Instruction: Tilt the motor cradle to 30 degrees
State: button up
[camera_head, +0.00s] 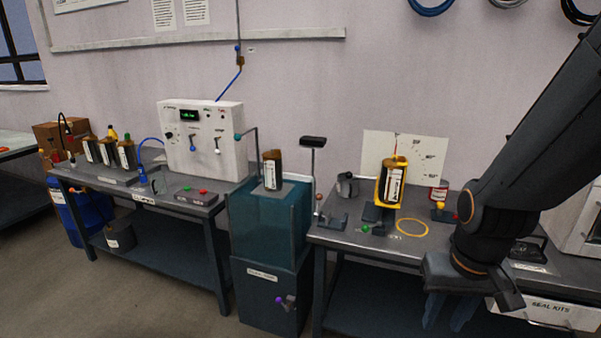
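The motor cradle (379,190) is yellow and stands on the right-hand bench, holding a dark and gold motor (396,181) with a white label. It looks close to upright. Behind it is a pale angle plate (430,152) with marks that are too small to read surely. My gripper (448,314) points down at the lower right, in front of the bench edge and well apart from the cradle. Its two dark blue fingers look spread, with nothing seen between them.
An orange ring (412,228) marks the bench in front of the cradle. A teal tank (268,222) with another motor stands left of the bench.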

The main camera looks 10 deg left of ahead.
aim_at(348, 175)
jog(key=u, duration=0.3)
jog(key=i, duration=1.5)
jog(key=z, duration=0.05)
